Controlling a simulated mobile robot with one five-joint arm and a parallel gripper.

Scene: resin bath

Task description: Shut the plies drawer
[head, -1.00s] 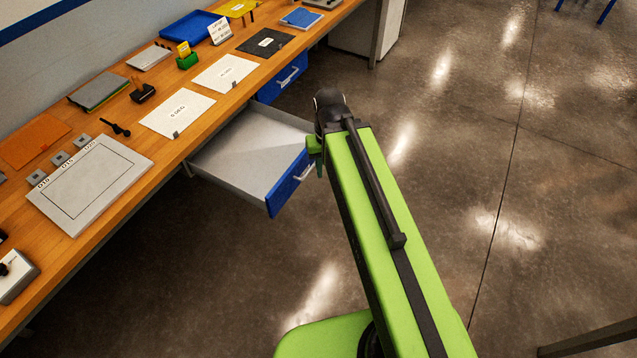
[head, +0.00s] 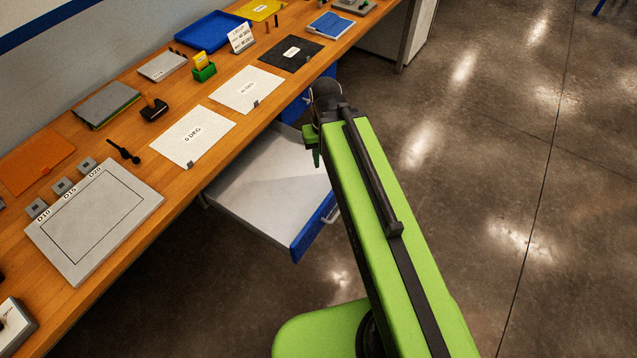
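A drawer (head: 265,195) with a pale grey inside and a blue front stands pulled out from under the wooden bench. It looks empty where I can see in. Its blue front (head: 312,233) is partly hidden behind my green arm, and a bit of its handle shows at the arm's edge. My gripper (head: 312,148) is at the far end of the arm, over the drawer's far right part in the picture. Only a green piece of it shows, so I cannot see its fingers or whether it touches the drawer. No label on the drawer is readable.
The wooden bench (head: 185,180) runs along the left with sheets, a grey plate (head: 95,220), a blue tray (head: 205,32) and small tools. Another blue drawer front (head: 294,108) sits beyond the open one. The floor on the right is clear.

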